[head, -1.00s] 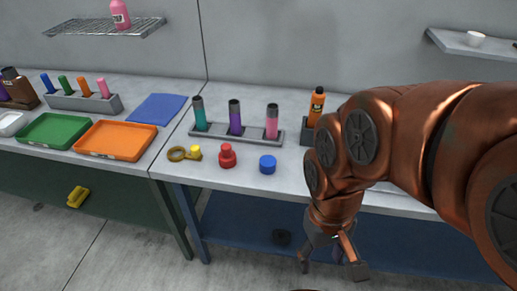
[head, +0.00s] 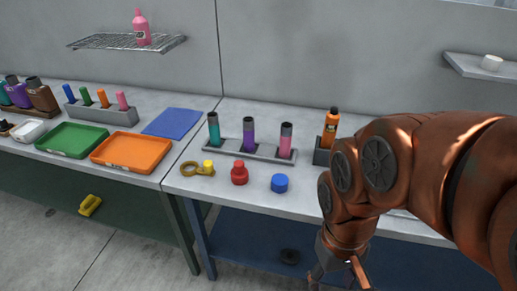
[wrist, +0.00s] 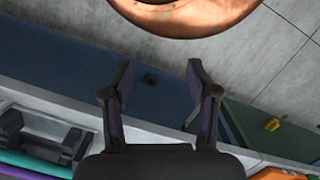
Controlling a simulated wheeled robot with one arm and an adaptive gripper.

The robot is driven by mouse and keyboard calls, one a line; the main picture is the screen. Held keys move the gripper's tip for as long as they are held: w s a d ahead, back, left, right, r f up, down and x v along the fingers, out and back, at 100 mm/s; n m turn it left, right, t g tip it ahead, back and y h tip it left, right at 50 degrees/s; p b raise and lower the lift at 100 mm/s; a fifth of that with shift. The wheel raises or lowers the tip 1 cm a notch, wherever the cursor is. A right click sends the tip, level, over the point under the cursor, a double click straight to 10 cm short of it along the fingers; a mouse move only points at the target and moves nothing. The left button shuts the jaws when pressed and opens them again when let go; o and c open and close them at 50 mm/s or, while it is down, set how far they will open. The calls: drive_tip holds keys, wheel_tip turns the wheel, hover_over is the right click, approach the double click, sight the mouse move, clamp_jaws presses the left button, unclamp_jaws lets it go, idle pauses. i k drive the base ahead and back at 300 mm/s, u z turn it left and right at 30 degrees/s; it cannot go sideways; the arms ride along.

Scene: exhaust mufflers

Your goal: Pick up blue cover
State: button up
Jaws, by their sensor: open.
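The blue cover (head: 280,183) is a short round cap standing on the grey table near its front edge, to the right of a red cap. My gripper (head: 340,280) hangs below and to the right of it, in front of the table, partly cut off by the bottom of the head view. In the wrist view my gripper (wrist: 160,78) has its two fingers spread apart with nothing between them. The blue cover is not identifiable in the wrist view.
A rack (head: 225,146) with three tubes is behind. An orange bottle (head: 330,130) stands in a dark holder. Trays (head: 131,153) fill the left table.

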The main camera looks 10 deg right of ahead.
sight(280, 182)
drive_tip(key=u, duration=1.95)
drive_tip(key=i, duration=1.85)
drive_tip(key=z, duration=2.75)
